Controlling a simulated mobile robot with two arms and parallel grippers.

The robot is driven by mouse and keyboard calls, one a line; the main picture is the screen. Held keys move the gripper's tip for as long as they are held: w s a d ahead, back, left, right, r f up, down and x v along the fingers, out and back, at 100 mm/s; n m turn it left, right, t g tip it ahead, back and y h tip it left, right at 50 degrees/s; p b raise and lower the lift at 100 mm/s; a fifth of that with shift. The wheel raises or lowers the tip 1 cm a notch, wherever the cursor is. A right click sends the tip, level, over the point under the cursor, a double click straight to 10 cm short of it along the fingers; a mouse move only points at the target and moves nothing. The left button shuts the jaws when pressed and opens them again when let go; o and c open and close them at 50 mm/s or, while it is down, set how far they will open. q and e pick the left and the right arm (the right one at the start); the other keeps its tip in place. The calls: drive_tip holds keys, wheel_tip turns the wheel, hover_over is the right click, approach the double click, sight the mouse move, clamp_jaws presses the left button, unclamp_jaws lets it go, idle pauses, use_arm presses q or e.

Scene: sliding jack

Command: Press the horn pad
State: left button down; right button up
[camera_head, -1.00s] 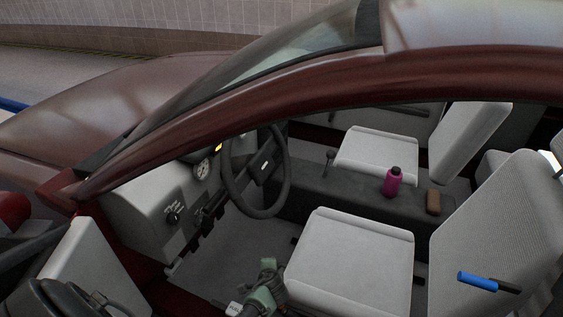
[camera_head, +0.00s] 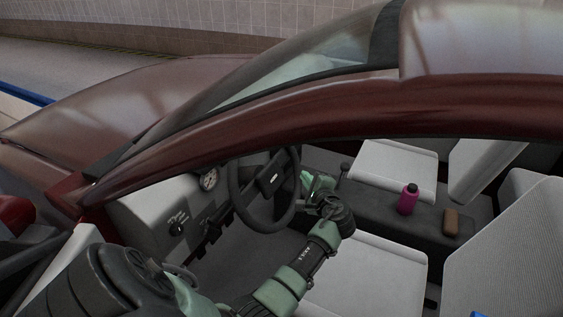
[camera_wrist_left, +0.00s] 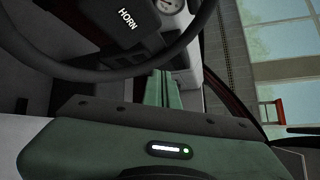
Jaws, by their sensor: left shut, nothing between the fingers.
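The horn pad (camera_head: 270,180) is the dark block at the centre of the black steering wheel (camera_head: 236,191) in the head view. In the left wrist view the pad (camera_wrist_left: 112,26) shows the word HORN at the upper left, with the wheel rim (camera_wrist_left: 150,65) crossing between it and my fingers. My left gripper (camera_head: 307,179) is shut and empty, just to the right of the wheel rim, on the seat side. In the wrist view its closed green fingers (camera_wrist_left: 162,88) sit below and right of the pad, apart from it. My right gripper is not in view.
The red car's roof frame (camera_head: 300,125) arches above my arm. A grey front seat (camera_head: 370,270) lies below it. A pink bottle (camera_head: 408,200) and a brown object (camera_head: 450,221) stand on the centre console. The dashboard (camera_head: 150,215) is left of the wheel.

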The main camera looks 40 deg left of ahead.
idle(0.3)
use_arm(q)
drive_tip(key=b, duration=0.2)
approach(276, 174)
drive_tip(key=w+a, duration=0.3)
drive_tip(key=w, duration=0.1)
drive_tip(key=shift+s+a+f, duration=0.3)
drive_tip(key=shift+f, duration=0.05)
drive_tip(key=shift+a, duration=0.1)
idle(1.6)
drive_tip(key=shift+s+a+f, duration=0.1)
drive_tip(key=shift+a+f, duration=0.1)
drive_tip(key=shift+a, duration=0.05)
drive_tip(key=shift+s+a+f, duration=0.15)
drive_tip(key=shift+a, duration=0.3)
idle(0.7)
drive_tip(key=shift+d, duration=0.15)
idle(0.3)
drive_tip(key=shift+d+r, duration=0.3)
drive_tip(key=shift+d, duration=0.05)
drive_tip(key=shift+w+d+r, duration=0.1)
drive_tip(key=shift+w+d, duration=0.1)
drive_tip(key=shift+d, duration=0.05)
